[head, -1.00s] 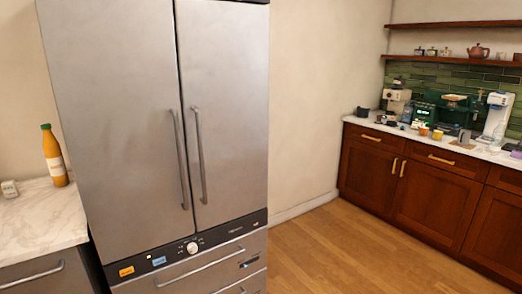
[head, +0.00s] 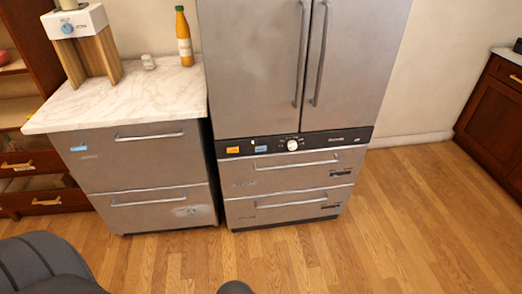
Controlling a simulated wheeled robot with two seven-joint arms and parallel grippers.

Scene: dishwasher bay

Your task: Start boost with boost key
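A tall steel fridge-like unit (head: 262,65) with two upper doors stands in the middle of the head view. A dark control strip (head: 320,141) runs below its doors. The strip carries an orange key (head: 233,150), a blue key (head: 261,148) and a round white knob (head: 292,145). The lettering on the keys is too small to read, so I cannot tell which one is the boost key. Neither of my grippers shows in the head view.
Left of the unit is a steel two-drawer cabinet (head: 150,160) with a marble top (head: 130,98). An orange bottle (head: 184,38), a small pale object (head: 148,62) and a white device on wooden legs (head: 78,22) stand there. Wood floor (head: 400,230) is clear in front and right.

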